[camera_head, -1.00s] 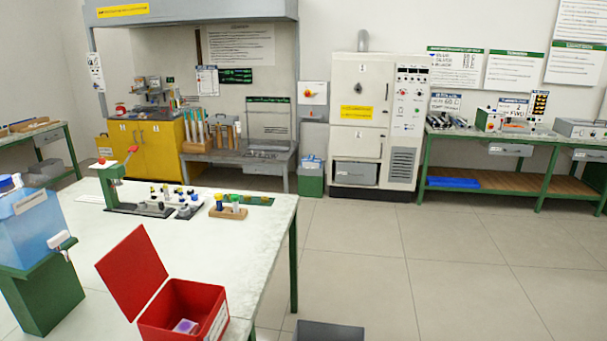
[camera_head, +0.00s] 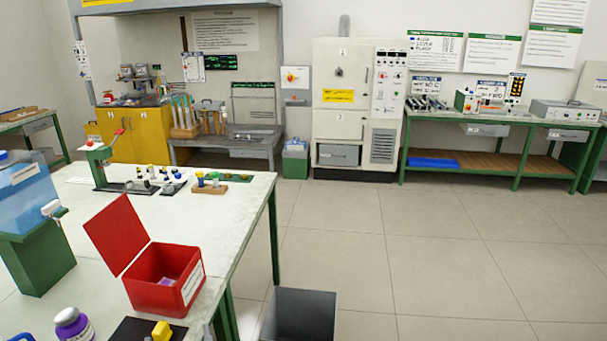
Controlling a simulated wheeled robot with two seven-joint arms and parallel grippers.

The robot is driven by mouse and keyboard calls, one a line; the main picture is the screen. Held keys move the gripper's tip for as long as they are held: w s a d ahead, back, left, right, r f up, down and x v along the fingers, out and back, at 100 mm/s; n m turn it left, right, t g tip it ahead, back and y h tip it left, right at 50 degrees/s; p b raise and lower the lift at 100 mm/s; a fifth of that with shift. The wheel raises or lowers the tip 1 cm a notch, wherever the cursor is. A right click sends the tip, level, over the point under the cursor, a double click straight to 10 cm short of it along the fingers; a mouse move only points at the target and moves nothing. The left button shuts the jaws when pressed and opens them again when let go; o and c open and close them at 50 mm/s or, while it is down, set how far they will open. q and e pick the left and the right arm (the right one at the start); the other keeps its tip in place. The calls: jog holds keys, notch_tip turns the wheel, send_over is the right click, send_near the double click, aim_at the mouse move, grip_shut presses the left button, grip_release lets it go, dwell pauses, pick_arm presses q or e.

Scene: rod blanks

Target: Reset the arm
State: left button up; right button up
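Neither of my grippers and neither of my arms shows in the head view. The near white table (camera_head: 225,222) on green legs fills the left. On it stands an open red box (camera_head: 150,292) with its lid tilted back and a small purple-and-white item inside. Behind it are a green hand press (camera_head: 100,165), several small parts on dark plates (camera_head: 150,184), and a wooden block with colored pegs (camera_head: 209,187).
A blue-tinted water container (camera_head: 28,195) stands on a green stand at left. A grey bin (camera_head: 303,315) stands beside the table. Open floor (camera_head: 430,250) lies at right, before a white cabinet (camera_head: 342,105) and green bench (camera_head: 500,125).

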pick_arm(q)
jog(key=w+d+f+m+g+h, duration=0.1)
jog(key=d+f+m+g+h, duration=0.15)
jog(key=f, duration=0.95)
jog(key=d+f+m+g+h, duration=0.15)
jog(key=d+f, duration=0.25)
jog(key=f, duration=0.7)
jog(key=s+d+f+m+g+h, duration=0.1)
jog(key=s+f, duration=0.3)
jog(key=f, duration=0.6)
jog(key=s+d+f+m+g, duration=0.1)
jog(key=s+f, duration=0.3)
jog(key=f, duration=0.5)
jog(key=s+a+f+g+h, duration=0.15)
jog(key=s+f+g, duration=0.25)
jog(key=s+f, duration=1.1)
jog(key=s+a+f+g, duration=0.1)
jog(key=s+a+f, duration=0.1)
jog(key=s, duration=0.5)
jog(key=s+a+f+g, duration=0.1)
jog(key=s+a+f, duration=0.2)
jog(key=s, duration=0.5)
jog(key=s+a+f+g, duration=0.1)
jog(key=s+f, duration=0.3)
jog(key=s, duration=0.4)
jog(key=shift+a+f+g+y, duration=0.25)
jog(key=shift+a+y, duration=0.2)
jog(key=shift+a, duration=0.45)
